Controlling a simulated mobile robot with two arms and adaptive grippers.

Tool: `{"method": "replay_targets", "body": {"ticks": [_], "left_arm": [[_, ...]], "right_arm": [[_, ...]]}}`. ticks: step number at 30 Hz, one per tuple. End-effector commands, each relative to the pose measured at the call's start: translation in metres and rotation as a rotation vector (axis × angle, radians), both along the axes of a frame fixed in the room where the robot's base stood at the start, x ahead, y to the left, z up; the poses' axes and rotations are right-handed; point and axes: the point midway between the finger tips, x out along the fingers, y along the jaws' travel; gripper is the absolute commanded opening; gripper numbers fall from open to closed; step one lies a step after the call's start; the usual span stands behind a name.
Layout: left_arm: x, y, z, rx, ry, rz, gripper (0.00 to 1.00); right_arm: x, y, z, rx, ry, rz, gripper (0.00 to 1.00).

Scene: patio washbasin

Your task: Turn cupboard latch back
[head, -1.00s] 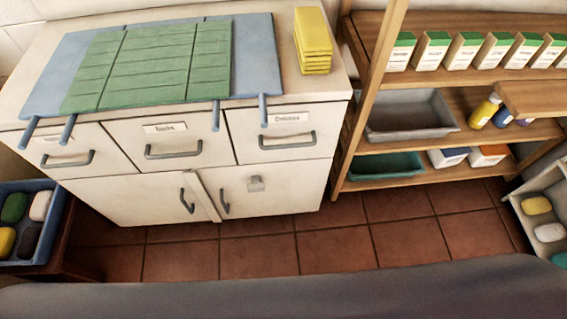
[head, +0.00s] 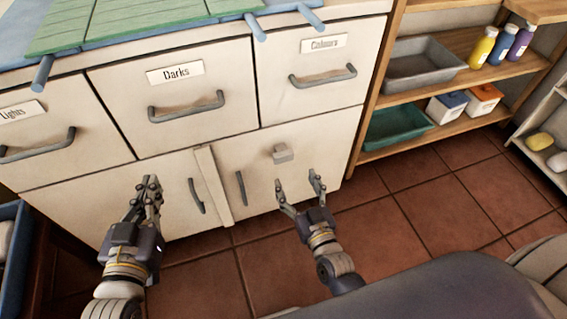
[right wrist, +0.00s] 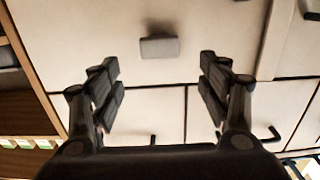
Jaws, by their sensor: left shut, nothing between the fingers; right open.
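The cupboard latch (head: 283,153) is a small grey block on the upper part of the right lower door (head: 262,195) of the white cabinet. It also shows in the right wrist view (right wrist: 159,47), ahead of the fingers and between their lines. My right gripper (head: 301,187) is open and empty, just below and in front of the latch, apart from it. Its two fingers also show in the right wrist view (right wrist: 160,80). My left gripper (head: 148,188) is shut and empty in front of the left lower door (head: 172,208), left of that door's handle (head: 196,195).
Drawers labelled Lights, Darks (head: 180,95) and Colours (head: 322,80), with bar handles, lie above the doors. The right door's handle (head: 241,188) sticks out left of the latch. A wooden shelf (head: 420,137) with trays and bottles stands right. Tiled floor (head: 425,215) is clear.

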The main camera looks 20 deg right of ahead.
Motion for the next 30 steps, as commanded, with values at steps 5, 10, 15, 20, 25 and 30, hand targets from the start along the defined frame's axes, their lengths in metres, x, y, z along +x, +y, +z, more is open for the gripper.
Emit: {"method": "replay_targets", "body": {"ticks": [5, 10, 15, 20, 25, 30], "left_arm": [[0.0, -0.001, 0.017, -0.015, -0.065, -0.003, 0.0], [0.002, -0.006, 0.042, -0.049, -0.195, -0.012, 0.0], [-0.001, -0.009, 0.073, -0.091, -0.355, -0.021, 0.0], [-0.008, -0.011, 0.102, -0.131, -0.5, -0.029, 0.0], [-0.018, -0.012, 0.124, -0.164, -0.618, -0.036, 0.0], [-0.025, -0.011, 0.135, -0.182, -0.68, -0.039, 0.0]], "right_arm": [[0.01, -0.001, 0.005, 0.002, -0.02, -0.006, 0.7], [0.034, 0.0, 0.005, 0.004, -0.02, -0.006, 0.7], [0.06, 0.001, 0.004, 0.003, -0.019, -0.006, 0.7], [0.082, 0.002, 0.004, 0.003, -0.019, -0.005, 0.7], [0.099, 0.002, 0.004, 0.003, -0.017, -0.006, 0.7], [0.107, 0.002, 0.004, 0.001, -0.015, -0.005, 0.7]]}}
